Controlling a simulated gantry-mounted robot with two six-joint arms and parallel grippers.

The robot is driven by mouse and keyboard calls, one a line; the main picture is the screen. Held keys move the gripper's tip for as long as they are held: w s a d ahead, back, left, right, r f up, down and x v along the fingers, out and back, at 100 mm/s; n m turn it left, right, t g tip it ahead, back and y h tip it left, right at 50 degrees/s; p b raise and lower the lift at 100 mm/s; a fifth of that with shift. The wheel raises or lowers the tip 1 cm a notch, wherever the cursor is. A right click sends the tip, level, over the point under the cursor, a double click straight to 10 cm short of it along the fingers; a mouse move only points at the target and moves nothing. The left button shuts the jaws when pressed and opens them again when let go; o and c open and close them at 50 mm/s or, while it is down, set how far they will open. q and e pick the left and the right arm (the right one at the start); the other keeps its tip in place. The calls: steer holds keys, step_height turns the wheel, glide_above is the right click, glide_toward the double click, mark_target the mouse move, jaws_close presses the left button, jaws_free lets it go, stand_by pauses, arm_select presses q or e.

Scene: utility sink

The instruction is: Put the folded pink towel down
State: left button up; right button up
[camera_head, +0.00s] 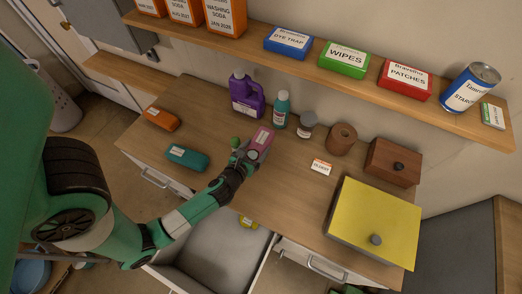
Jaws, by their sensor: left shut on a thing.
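The folded pink towel (264,137) has a pale label on its top and is at the middle of the wooden counter, in front of the purple jug and teal bottle. My left gripper (247,153) reaches in from the lower left and is shut on the towel's near end. The gripper hides part of the towel. I cannot tell whether the towel's underside touches the counter. My right gripper is not in view.
Orange (161,119) and teal (187,157) items lie left. A yellow-topped box (375,220) is right. An open drawer (205,255) juts out below. Bare counter lies right of the gripper.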

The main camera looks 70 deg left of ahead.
mark_target(259, 148)
arm_select(q)
steer(key=f, duration=0.1)
steer(key=w+a+f, duration=0.1)
steer(key=a+f+b, duration=0.1)
steer(key=f, duration=0.1)
steer(key=shift+w, duration=0.35)
steer(key=shift+w+a+f, duration=0.2)
steer(key=shift+w, duration=0.05)
steer(key=shift+w+a+f+b, duration=0.15)
steer(key=shift+f+b, duration=1.05)
steer(key=shift+f, duration=0.8)
steer(key=o, duration=1.2)
steer(key=shift+o, duration=0.2)
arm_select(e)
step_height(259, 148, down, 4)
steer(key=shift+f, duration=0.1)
arm_select(q)
steer(key=shift+r, duration=0.15)
